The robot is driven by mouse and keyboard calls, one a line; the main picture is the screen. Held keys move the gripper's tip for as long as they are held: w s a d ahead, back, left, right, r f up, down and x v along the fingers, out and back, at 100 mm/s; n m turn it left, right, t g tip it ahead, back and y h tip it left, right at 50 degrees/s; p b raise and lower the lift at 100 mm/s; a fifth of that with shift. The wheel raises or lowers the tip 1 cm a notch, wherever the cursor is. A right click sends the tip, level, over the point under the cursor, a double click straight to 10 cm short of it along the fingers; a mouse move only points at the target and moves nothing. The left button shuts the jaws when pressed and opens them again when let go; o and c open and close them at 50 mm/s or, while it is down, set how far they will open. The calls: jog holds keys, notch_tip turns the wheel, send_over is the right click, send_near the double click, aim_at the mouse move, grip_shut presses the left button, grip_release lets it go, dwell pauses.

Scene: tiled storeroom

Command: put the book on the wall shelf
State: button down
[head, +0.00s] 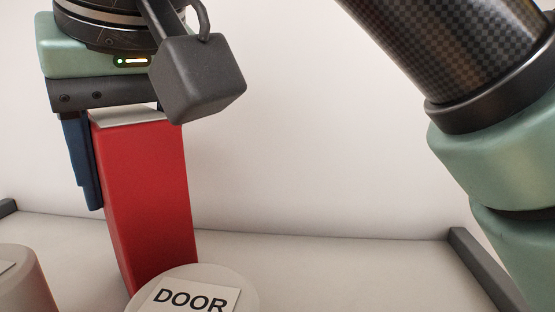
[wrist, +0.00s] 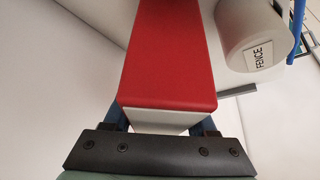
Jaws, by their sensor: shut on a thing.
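A red book (head: 147,195) with a pale page edge hangs upright below my gripper in the head view. It also fills the middle of the wrist view (wrist: 170,55). My gripper (wrist: 162,122) is shut on the book near its top end, with a blue finger on each side; in the head view only one blue finger shows clearly. The book's lower end is partly hidden behind a container labelled DOOR, so I cannot tell whether it touches the pale surface (head: 330,265) below. That surface runs along the wall, with dark edge pieces at both ends; I cannot tell whether it is the wall shelf.
The round DOOR container (head: 245,290) stands close in front of the book. Another round container (head: 25,285) is at the lower left. The surface right of the DOOR container looks clear.

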aim_at(123, 115)
jog(key=shift+f, duration=0.15)
jog(key=shift+c, duration=1)
grip_release()
jog(key=shift+s, duration=0.1)
jog(key=shift+b+v, duration=1.05)
jog(key=shift+v, duration=2.9)
